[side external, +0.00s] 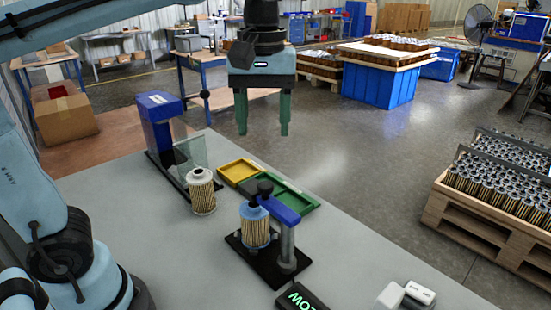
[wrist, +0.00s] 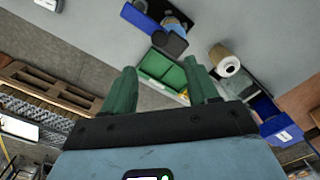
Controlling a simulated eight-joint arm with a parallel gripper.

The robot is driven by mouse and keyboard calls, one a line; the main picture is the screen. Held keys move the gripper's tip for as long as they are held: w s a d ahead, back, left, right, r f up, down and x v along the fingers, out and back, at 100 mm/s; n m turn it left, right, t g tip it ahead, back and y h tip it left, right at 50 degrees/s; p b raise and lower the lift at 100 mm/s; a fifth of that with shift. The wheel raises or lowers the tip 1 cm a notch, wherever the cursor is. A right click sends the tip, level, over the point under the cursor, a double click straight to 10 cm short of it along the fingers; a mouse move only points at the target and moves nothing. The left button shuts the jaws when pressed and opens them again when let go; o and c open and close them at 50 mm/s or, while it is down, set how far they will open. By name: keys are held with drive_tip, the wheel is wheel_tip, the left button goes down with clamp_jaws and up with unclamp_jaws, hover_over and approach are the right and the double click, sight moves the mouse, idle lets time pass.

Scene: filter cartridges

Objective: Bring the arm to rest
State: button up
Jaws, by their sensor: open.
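My gripper (side external: 262,130) hangs in the air above the far side of the grey table, fingers pointing down, open with nothing between them. The two green fingers also show apart in the wrist view (wrist: 161,72). A pleated filter cartridge with a pale top (side external: 202,192) stands upright on the table; it also shows in the wrist view (wrist: 225,62). A second cartridge with a blue top (side external: 255,228) stands in a black-based fixture with a blue arm (side external: 286,206). My gripper is clear of both cartridges.
A yellow tray (side external: 238,171) and a green tray (side external: 290,188) lie side by side on the table. A blue device (side external: 160,120) stands at the back left. A dark display (side external: 302,298) and white items (side external: 419,292) lie near the front. A pallet of cartridges (side external: 490,215) stands off the table.

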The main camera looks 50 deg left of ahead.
approach(241, 188)
drive_tip(key=d+f, duration=0.1)
drive_tip(key=f, duration=0.1)
drive_tip(key=w+d+f, duration=0.1)
drive_tip(key=d+f, duration=0.1)
drive_tip(key=w+d+f, duration=0.1)
drive_tip(key=d+f, duration=0.1)
drive_tip(key=w+d+m, duration=0.6)
drive_tip(key=m, duration=1.1)
drive_tip(key=s+a+n+t, duration=0.2)
drive_tip(key=a, duration=0.1)
drive_tip(key=s+a+f+n+t, duration=0.1)
drive_tip(key=s+a+n+t, duration=0.1)
drive_tip(key=s+a, duration=0.1)
drive_tip(key=s+a+f+n+t, duration=0.1)
drive_tip(key=s+a+n+t, duration=0.1)
drive_tip(key=s+a+n, duration=0.1)
drive_tip(key=shift+s+a+f+t, duration=0.1)
drive_tip(key=shift+s+a+t, duration=0.15)
drive_tip(key=shift+a, duration=0.4)
drive_tip(key=shift+s+a+f+n+t, duration=0.25)
drive_tip(key=shift+f+n+t, duration=0.05)
drive_tip(key=shift+n+t, duration=0.1)
